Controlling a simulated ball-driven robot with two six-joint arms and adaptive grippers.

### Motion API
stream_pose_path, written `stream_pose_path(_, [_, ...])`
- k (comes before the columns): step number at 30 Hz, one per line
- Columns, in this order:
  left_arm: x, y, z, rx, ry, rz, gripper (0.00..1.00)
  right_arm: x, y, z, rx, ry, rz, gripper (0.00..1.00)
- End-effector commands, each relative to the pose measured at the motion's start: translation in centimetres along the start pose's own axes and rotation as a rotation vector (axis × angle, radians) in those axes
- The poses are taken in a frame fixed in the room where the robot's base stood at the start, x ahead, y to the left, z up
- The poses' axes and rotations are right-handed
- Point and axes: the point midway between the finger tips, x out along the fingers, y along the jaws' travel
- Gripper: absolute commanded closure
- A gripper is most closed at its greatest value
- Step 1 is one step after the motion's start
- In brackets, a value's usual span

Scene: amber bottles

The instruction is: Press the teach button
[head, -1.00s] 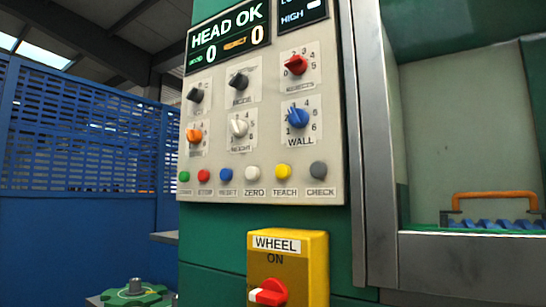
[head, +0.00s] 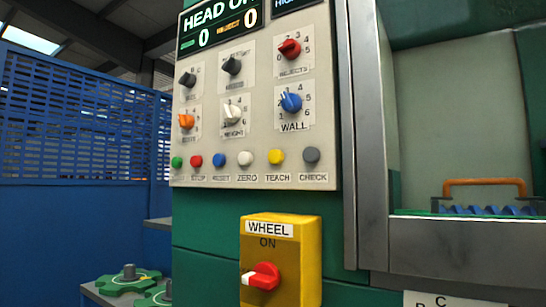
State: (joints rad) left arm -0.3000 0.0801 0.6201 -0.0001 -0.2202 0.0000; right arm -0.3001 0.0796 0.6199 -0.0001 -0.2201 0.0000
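The teach button (head: 276,157) is a small round yellow button in the head view, in the bottom row of the beige control panel (head: 255,100). The label TEACH is under it. The white ZERO button (head: 245,158) is to its left and the grey CHECK button (head: 311,155) to its right. Nothing covers the teach button. Neither of my grippers shows in this view.
Below the panel is a yellow WHEEL switch box (head: 308,262) with a red knob (head: 264,276), labelled ON. A metal post (head: 368,140) stands right of the panel. Green star-shaped parts (head: 125,280) lie at lower left, before a blue mesh fence (head: 80,120).

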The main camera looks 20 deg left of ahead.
Motion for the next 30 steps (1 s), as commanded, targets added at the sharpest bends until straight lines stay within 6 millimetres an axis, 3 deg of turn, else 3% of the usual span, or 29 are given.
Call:
stream_pose_path(2, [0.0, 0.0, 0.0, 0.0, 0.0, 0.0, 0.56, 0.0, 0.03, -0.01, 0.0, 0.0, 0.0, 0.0])
stream_pose_path(12, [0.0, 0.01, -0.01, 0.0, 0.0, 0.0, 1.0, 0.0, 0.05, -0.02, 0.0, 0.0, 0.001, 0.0])
stream_pose_path(30, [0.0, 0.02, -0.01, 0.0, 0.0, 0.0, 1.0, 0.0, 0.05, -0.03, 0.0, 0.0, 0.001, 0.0])
